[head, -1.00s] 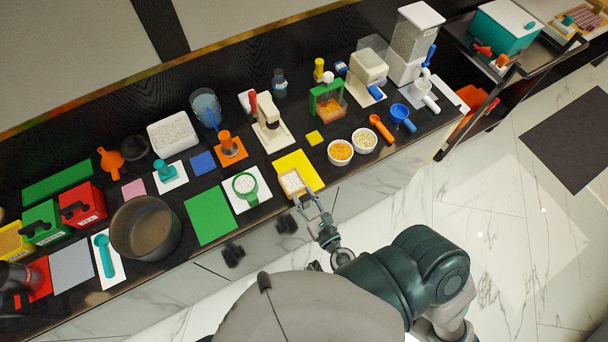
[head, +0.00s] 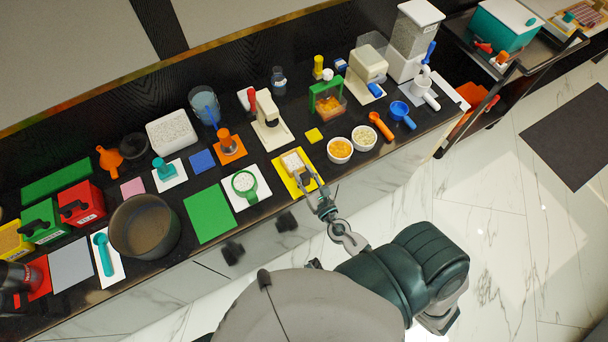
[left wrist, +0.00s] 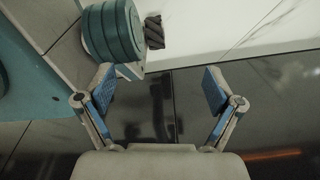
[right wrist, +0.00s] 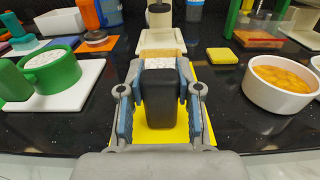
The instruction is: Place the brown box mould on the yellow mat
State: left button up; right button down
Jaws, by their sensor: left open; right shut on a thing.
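The brown box mould (head: 293,162), filled with white grains, is over the middle of the yellow mat (head: 287,184) in the head view. My right gripper (head: 307,182) is shut on the mould's dark handle from the near side. In the right wrist view the black handle sits between the fingers (right wrist: 160,100), with the tan mould rim (right wrist: 152,54) behind it and the yellow mat (right wrist: 160,136) below. I cannot tell whether the mould touches the mat. My left gripper (left wrist: 160,92) is open and empty, away from the counter objects.
A green round mould (head: 245,184) on a white mat stands left of the yellow mat. Two white bowls (head: 340,150) stand to the right. A cream press (head: 268,125) stands just behind, and a small yellow block (head: 314,135) lies behind right. A green mat (head: 209,214) lies empty.

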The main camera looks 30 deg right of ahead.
jog(key=shift+r, duration=0.1)
jog(key=c, duration=0.8)
grip_release()
jog(key=shift+s, duration=0.1)
